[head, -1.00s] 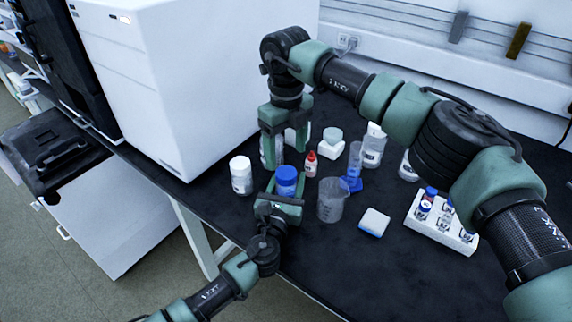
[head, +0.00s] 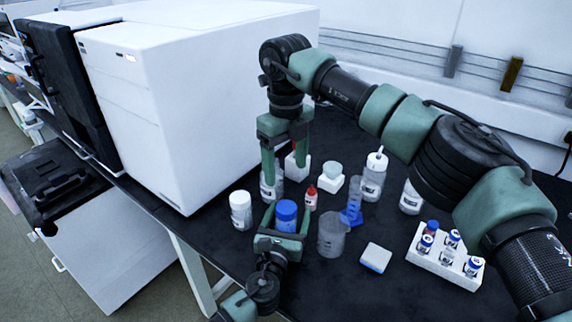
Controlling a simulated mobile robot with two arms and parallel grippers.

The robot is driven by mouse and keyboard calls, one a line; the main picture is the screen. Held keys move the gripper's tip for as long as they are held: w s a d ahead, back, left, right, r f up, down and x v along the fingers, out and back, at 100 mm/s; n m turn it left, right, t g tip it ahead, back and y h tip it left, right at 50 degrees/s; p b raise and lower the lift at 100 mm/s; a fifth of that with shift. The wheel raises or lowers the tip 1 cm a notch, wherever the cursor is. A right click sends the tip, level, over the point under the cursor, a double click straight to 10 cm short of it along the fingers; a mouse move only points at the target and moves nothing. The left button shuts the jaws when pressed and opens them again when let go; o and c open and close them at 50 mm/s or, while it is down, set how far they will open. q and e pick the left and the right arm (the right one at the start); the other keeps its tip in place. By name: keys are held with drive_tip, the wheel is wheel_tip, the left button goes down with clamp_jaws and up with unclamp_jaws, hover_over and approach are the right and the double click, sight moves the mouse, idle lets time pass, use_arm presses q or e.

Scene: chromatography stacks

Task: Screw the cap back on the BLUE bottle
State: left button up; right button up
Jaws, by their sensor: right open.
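The blue bottle (head: 287,217) stands on the dark bench, with a blue top. I cannot tell if this is a seated cap, and no loose cap shows. My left gripper (head: 287,222) comes in from below, with one green finger on each side of the bottle. I cannot tell whether the fingers press on it. My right gripper (head: 285,172) is open and empty, pointing down behind the blue bottle, beside a clear bottle (head: 272,187).
A white bottle (head: 241,212) stands left, a red-capped dropper bottle (head: 310,197) behind, a beaker (head: 332,236) right. Further right are a blue cylinder (head: 352,212), a blue-white block (head: 375,258) and a vial rack (head: 437,262). A large white instrument (head: 200,90) borders the bench's left.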

sight(286, 221)
use_arm(q)
drive_tip(key=v, duration=0.7)
drive_tip(key=shift+s, duration=0.4)
drive_tip(key=shift+r+p, duration=0.1)
drive_tip(key=shift+p, duration=0.25)
